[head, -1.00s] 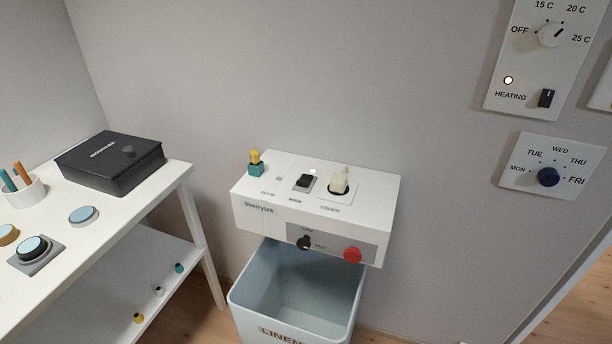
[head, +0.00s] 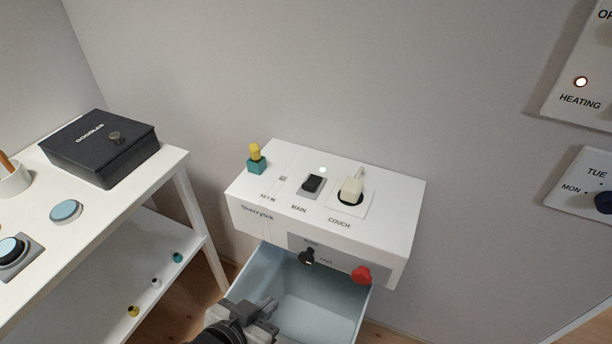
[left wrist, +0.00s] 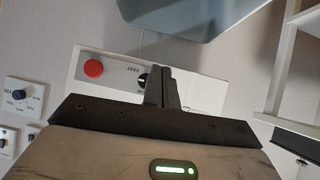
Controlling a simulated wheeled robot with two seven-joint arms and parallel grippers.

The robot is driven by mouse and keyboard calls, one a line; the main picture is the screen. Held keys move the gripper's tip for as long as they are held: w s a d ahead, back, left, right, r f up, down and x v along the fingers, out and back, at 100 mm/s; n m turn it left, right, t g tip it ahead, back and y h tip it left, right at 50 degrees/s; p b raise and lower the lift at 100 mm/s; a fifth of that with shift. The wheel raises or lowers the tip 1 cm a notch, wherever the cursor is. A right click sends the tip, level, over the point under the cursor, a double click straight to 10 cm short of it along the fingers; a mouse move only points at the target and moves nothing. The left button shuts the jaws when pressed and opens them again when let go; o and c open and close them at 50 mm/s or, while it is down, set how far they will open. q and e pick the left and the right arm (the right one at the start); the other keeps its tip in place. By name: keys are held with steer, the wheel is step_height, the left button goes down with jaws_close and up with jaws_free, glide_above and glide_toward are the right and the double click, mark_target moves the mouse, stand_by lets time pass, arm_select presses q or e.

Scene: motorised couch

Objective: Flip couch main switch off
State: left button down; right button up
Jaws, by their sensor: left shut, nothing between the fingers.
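The white control box (head: 262,218) is on the wall in the middle of the head view. The black MAIN rocker switch (head: 313,184) sits on its top, between a small teal-and-yellow key piece (head: 256,158) and the cream COUCH plug (head: 351,190) in its socket. A small white light (head: 323,170) is behind the switch. My left gripper (head: 268,306) is below and in front of the box, over the linen bin, apart from the switch. It is shut and empty. In the left wrist view its fingers (left wrist: 161,72) show in front of the box's front panel. My right gripper is not in view.
A black knob (head: 307,257) and red button (head: 361,275) stick out of the box front. The linen bin (head: 318,300) is below. A white table (head: 118,207) with a black goggles box (head: 100,150) stands left. Wall panels (head: 583,110) are at right.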

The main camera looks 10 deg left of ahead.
arm_select(q)
steer(key=w+r+t+p, duration=0.1)
steer(key=w+r+p, duration=0.1)
steer(key=w+r, duration=0.4)
steer(key=w+r+t+p, duration=0.1)
steer(key=w+r, duration=0.6)
steer(key=r, duration=0.7)
steer(key=shift+d+r+y+p, duration=0.3)
steer(key=shift+r+y+p, duration=0.1)
steer(key=shift+p, duration=0.1)
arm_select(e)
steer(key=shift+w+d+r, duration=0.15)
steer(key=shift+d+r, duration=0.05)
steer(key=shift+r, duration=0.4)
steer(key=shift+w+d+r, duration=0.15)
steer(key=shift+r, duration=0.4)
arm_select(q)
steer(key=shift+w, duration=0.15)
glide_above(305, 195)
step_height(305, 195, down, 4)
steer(key=shift+r, duration=0.1)
step_height(305, 195, down, 3)
steer(key=shift+w+d+f, duration=0.1)
steer(key=shift+f, duration=0.65)
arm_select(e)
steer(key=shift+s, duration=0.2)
